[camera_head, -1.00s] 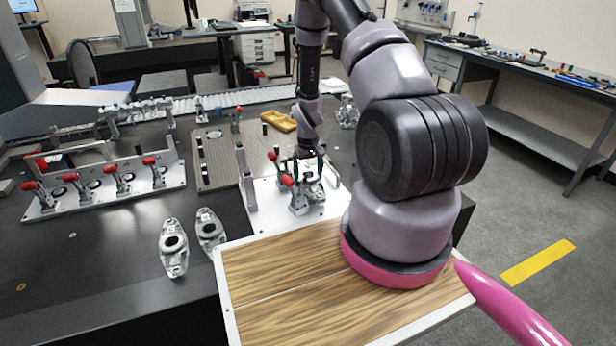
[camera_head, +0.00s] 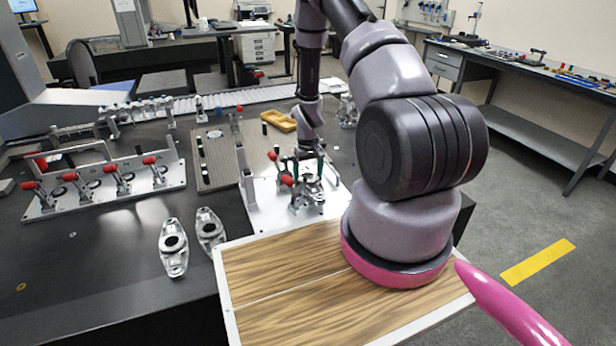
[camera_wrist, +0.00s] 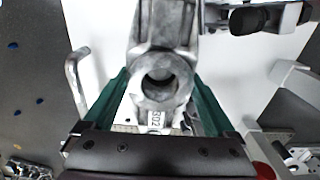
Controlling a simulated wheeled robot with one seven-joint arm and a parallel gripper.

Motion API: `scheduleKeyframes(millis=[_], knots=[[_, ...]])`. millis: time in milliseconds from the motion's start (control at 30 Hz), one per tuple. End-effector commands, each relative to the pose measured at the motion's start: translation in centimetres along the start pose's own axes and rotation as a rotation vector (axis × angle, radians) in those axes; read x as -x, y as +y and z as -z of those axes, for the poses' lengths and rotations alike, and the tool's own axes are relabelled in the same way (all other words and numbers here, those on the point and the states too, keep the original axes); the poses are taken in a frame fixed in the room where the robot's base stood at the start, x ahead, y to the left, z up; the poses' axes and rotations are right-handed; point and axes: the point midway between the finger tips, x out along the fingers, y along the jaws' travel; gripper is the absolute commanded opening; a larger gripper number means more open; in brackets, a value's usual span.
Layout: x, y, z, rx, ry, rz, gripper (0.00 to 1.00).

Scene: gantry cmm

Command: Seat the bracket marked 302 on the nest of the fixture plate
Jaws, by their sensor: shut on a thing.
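My gripper (camera_wrist: 158,98) has its green fingers closed on the two sides of a grey metal bracket (camera_wrist: 165,38). The bracket has a round bored boss and the mark 302 below it in the wrist view. In the head view my gripper (camera_head: 308,156) is over the white fixture plate (camera_head: 262,203), among its red-tipped clamps (camera_head: 288,180). The plate also shows pale under the bracket in the wrist view (camera_wrist: 95,22). The nest is hidden behind the bracket and clamps, so I cannot tell whether the bracket touches it.
Two similar brackets lie on the dark table, one at the left (camera_head: 173,248) and one beside it (camera_head: 209,230). A fixture with several red-handled clamps (camera_head: 100,190) stands at the left. A perforated plate (camera_head: 217,165) and a yellow part (camera_head: 279,121) lie behind.

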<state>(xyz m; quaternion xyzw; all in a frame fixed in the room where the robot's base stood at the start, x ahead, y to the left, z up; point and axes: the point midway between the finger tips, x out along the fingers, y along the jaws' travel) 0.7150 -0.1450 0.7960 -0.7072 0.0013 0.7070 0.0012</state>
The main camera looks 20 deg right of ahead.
Motion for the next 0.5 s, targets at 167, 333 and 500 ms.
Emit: scheduleKeyframes(millis=[167, 333, 500], knots=[[-0.35, 0.0, 0.03, 0.0, 0.0, 0.0, 0.0], [-0.66, 0.0, 0.04, -0.001, 0.0, 0.0, 0.0], [-0.97, 0.0, 0.04, -0.001, 0.0, 0.0, 0.0]])
